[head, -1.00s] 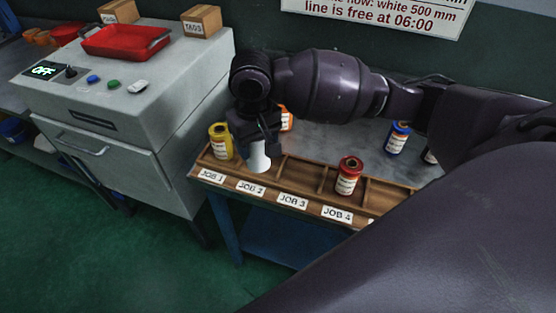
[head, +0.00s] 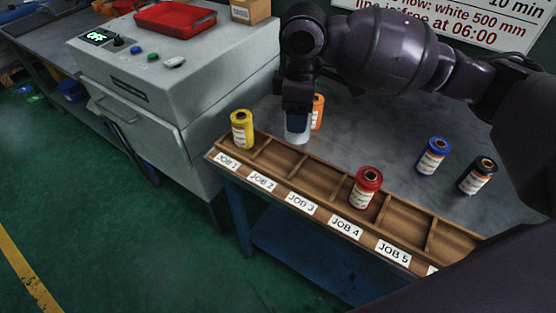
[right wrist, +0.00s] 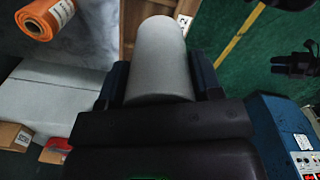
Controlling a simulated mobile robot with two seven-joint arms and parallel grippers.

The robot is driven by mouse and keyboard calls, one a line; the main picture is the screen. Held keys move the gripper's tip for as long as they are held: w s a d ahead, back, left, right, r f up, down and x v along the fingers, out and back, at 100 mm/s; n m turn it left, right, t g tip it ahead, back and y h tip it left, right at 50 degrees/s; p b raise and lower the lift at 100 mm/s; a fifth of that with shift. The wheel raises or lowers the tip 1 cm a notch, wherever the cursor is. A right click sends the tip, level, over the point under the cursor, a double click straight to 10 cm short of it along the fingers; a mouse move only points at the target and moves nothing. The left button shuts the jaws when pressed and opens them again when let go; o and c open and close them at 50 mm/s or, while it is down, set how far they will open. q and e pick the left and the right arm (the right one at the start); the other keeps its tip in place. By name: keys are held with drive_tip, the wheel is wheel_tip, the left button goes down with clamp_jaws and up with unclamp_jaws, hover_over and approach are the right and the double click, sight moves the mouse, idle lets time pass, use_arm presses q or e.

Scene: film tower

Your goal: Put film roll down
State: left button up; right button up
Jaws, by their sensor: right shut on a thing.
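My right gripper (head: 298,106) is shut on a white film roll (head: 297,132). The wooden rack (head: 328,188) has slots labelled JOB 1 to JOB 5 and one more label cut off. A yellow roll (head: 242,130) stands in JOB 1 and a red roll (head: 365,188) in the JOB 4 area. JOB 2 and JOB 3 look empty.
An orange roll (head: 318,112) stands close beside the held roll. A blue roll (head: 432,156) and a black roll (head: 478,175) stand on the grey tabletop (head: 395,125) behind the rack. A grey machine (head: 180,90) with a red tray (head: 175,18) is at left.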

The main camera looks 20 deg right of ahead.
drive_tip(key=shift+w+a+r+n, duration=0.2)
drive_tip(key=shift+w+n, duration=0.2)
drive_tip(key=shift+n, duration=0.6)
drive_tip(key=shift+w+r+n+b, duration=0.25)
drive_tip(key=shift+n+b, duration=0.15)
drive_tip(key=shift+n, duration=0.4)
drive_tip(key=n, duration=0.2)
drive_tip(key=w+r+n, duration=0.1)
drive_tip(key=shift+a+n+b, duration=0.25)
drive_tip(key=shift+n+b, duration=0.05)
drive_tip(key=shift+b, duration=0.05)
drive_tip(key=w+a+r+n+b, duration=0.1)
drive_tip(key=w+r+n+b, duration=0.25)
drive_tip(key=n, duration=0.85)
drive_tip(key=shift+n, duration=0.3)
wheel_tip(320, 180, down, 19)
drive_tip(key=b, duration=0.4)
drive_tip(key=shift+s+a+f, duration=0.1)
drive_tip(key=shift+s+a, duration=0.05)
use_arm(q)
wheel_tip(320, 180, down, 8)
drive_tip(key=g, duration=0.1)
drive_tip(key=shift+s, duration=0.25)
drive_tip(key=shift+d, duration=0.1)
